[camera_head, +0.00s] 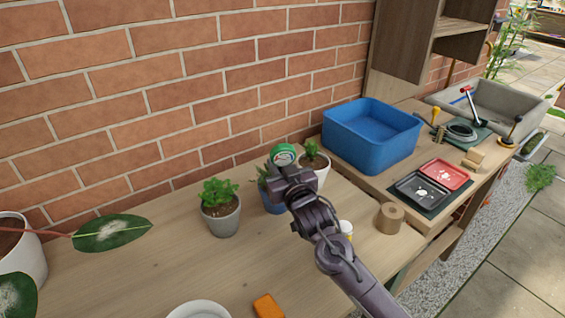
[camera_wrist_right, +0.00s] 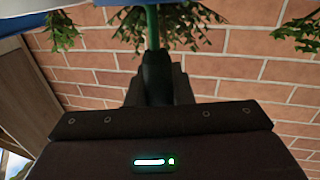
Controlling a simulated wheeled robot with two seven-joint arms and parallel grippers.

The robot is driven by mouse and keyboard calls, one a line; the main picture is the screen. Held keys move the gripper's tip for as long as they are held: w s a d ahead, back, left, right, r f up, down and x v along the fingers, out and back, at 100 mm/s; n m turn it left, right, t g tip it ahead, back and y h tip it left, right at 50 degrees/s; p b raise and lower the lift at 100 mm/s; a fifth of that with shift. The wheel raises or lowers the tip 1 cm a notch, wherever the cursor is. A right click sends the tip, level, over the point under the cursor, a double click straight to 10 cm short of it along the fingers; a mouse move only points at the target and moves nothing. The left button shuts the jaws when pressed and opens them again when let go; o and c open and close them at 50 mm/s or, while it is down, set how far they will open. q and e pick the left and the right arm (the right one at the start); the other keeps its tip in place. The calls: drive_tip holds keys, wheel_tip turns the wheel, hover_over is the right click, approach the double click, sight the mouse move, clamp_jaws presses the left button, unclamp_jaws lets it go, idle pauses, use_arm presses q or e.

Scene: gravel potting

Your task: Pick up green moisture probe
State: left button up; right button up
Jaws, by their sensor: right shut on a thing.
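The green moisture probe (camera_head: 283,155) shows its round green head just above my right gripper (camera_head: 288,172) in the head view. In the right wrist view, my right gripper (camera_wrist_right: 158,88) is shut on the dark body of the probe (camera_wrist_right: 153,72), and its green stem runs up towards the top edge. A blue pot with a plant (camera_head: 271,205) stands just behind the gripper and is partly hidden by it. The tip of the probe is hidden, so I cannot tell whether it touches the soil. My left gripper is not in view.
A grey pot with a plant (camera_head: 221,218) stands left of the gripper, and a white pot (camera_head: 321,174) stands right. A blue bin (camera_head: 371,137), black tray (camera_head: 421,191) and red tray (camera_head: 446,175) are farther right. A brick wall (camera_head: 200,90) runs behind the table.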

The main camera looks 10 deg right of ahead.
drive_tip(key=shift+r, duration=0.1)
clamp_jaws()
wheel_tip(320, 180, up, 7)
drive_tip(key=s+d+b, duration=0.3)
drive_tip(key=s, duration=1.4)
use_arm(q)
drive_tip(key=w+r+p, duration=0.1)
drive_tip(key=p, duration=0.1)
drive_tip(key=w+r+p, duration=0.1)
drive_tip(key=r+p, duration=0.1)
drive_tip(key=p, duration=0.1)
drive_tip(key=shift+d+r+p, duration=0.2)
drive_tip(key=shift+p, duration=0.1)
use_arm(e)
drive_tip(key=r, duration=0.5)
drive_tip(key=shift+s+a+r, duration=0.15)
drive_tip(key=shift+s+r, duration=0.1)
drive_tip(key=shift+s, duration=0.15)
